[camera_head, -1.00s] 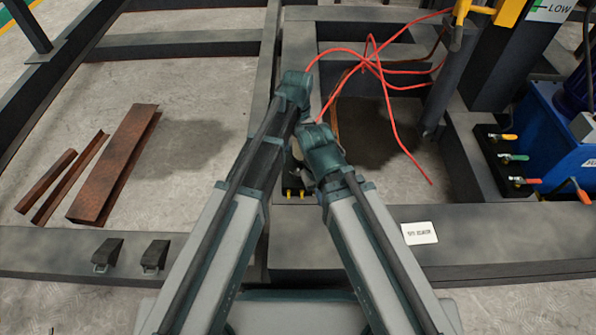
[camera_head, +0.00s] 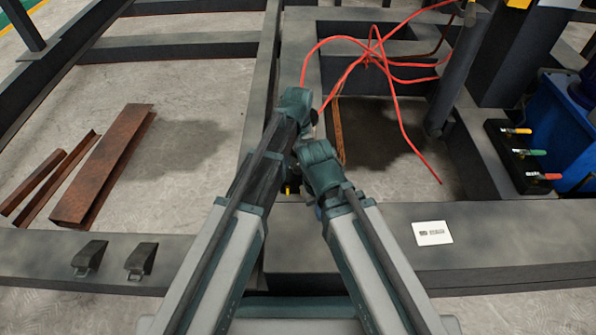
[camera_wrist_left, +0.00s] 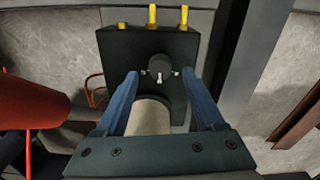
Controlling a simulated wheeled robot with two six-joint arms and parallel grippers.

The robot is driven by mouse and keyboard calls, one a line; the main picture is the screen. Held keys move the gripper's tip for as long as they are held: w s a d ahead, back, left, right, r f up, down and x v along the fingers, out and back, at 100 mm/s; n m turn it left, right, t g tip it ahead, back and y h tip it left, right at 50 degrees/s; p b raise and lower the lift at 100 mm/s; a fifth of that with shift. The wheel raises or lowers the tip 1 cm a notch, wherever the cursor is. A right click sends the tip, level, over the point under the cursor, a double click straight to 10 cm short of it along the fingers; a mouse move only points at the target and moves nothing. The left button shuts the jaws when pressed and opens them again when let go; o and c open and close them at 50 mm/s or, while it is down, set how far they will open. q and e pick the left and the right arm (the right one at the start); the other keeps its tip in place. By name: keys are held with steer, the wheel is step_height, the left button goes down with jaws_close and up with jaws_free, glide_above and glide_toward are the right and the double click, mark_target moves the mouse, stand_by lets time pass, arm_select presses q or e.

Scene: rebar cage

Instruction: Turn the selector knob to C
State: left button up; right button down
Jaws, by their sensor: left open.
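The selector knob (camera_wrist_left: 160,66) shows in the left wrist view as a small dark round knob with pale marks around its lower edge. It sits on the face of a dark box (camera_wrist_left: 120,52) with yellow fittings on top. My left gripper (camera_wrist_left: 159,76) is open, its two blue fingers reaching towards the box on either side of the knob. The knob appears free between the fingertips; I cannot tell the remaining depth. A pale cylinder (camera_wrist_left: 150,115) shows between the fingers below the knob. In the head view my arms cover the box and knob. My right gripper is hidden.
A red cable (camera_head: 388,95) lies tangled over the dark frame. Rusty steel pieces (camera_head: 105,165) lie on the floor at left. Two black clips (camera_head: 140,260) and a white label (camera_head: 432,233) sit on the front beam. A valve block (camera_head: 515,155) stands at right.

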mark_target(298, 169)
arm_select(q)
step_height(298, 169, down, 3)
steer(key=shift+r+b, duration=0.2)
steer(key=shift+b, duration=0.55)
arm_select(e)
step_height(298, 169, down, 3)
steer(key=shift+r, duration=0.2)
arm_select(q)
steer(key=shift+r, duration=0.1)
jaws_close()
